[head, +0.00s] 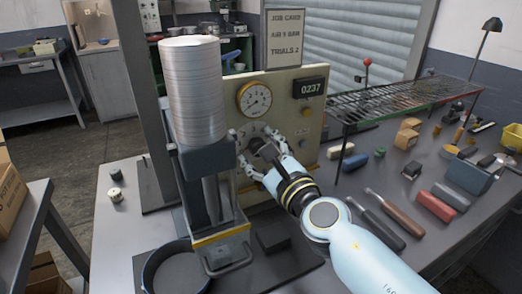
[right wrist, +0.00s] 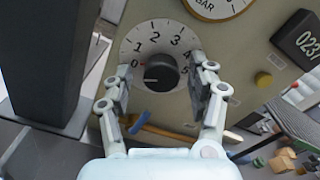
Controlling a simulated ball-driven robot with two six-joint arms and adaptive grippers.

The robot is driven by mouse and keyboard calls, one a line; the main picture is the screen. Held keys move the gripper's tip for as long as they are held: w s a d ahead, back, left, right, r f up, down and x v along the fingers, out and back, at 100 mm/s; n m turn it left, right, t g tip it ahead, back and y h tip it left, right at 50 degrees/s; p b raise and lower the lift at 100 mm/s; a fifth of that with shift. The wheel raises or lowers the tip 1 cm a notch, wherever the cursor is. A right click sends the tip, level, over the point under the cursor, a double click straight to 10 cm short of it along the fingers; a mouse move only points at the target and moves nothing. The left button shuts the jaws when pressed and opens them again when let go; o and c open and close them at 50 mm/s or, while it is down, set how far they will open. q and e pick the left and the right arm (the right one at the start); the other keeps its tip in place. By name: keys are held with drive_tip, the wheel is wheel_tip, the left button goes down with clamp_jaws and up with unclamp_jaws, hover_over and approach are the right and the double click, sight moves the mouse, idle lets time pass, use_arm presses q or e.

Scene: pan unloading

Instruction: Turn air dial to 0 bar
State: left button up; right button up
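The air dial (right wrist: 160,72) is a black knob on a grey disc numbered 0 to 5, on the beige panel (head: 285,105). In the right wrist view a pale mark on the knob's lower left seems to face the 0. My right gripper (right wrist: 160,88) is open, one finger on each side of the dial, with visible gaps to the knob. In the head view the right gripper (head: 262,150) covers most of the dial. The round pressure gauge (head: 256,98) is above it; its needle is too small to read surely. My left gripper is out of view.
A tall stack of metal pans (head: 192,90) stands left of the panel. A black pan (head: 178,270) lies in front. A counter (head: 310,88) reads 0237. A job card (head: 285,38) stands behind. A wire rack (head: 400,100) and several tools crowd the right of the bench.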

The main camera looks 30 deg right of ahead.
drive_tip(key=s, duration=0.7)
drive_tip(key=shift+s+a, duration=0.2)
drive_tip(key=shift+s, duration=0.05)
idle(0.7)
